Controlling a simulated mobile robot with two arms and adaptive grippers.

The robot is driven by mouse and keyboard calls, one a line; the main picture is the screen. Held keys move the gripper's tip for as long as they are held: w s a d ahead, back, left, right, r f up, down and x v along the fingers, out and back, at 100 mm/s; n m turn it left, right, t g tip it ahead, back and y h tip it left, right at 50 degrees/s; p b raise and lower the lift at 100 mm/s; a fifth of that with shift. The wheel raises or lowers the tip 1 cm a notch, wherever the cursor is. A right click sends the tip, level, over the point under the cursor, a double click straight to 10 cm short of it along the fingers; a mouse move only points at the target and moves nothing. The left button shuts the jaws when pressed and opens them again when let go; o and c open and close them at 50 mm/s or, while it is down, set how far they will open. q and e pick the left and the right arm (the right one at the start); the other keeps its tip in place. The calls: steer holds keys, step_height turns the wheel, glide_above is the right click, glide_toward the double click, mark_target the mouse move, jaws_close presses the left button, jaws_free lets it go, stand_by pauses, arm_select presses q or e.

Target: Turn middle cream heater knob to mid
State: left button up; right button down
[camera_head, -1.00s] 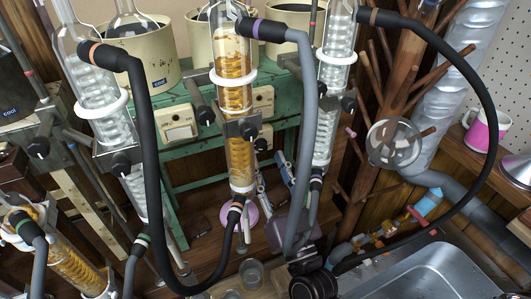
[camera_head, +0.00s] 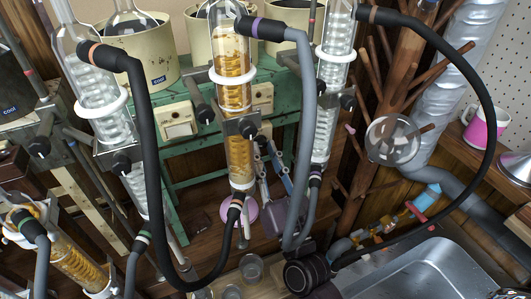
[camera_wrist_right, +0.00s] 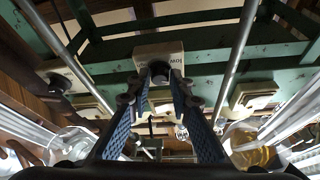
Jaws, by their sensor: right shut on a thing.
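In the right wrist view, the middle cream heater box (camera_wrist_right: 170,52) sits straight ahead on the green frame. Its dark knob (camera_wrist_right: 159,72) is between the fingertips of my right gripper (camera_wrist_right: 158,82), which is shut on it. The lettering on the box appears upside down. In the head view, my right gripper (camera_head: 268,150) reaches up behind the amber-filled glass column. A cream box (camera_head: 263,97) there is partly covered by the column and its clamp. The knob's setting cannot be read. My left gripper is not in view.
Another cream heater box (camera_head: 179,122) is on the green frame (camera_head: 190,172) at left. Glass columns and thick hoses, including a grey hose (camera_head: 303,120), surround my right arm. Beakers (camera_head: 251,267) stand below. A metal sink (camera_head: 420,270) is at lower right.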

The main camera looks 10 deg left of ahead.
steer(key=m+p, duration=0.1)
steer(key=m+h, duration=0.1)
steer(key=m, duration=0.1)
steer(key=shift+r+t+p, duration=0.3)
steer(key=shift+p, duration=0.05)
steer(key=m, duration=0.1)
steer(key=m+h+p, duration=0.1)
steer(key=shift+s+a+f+m+h, duration=0.1)
steer(key=shift+a+f+m+h, duration=0.05)
steer(key=shift+m+h, duration=0.2)
steer(key=c, duration=1.7)
jaws_free()
steer(key=shift+c, duration=0.2)
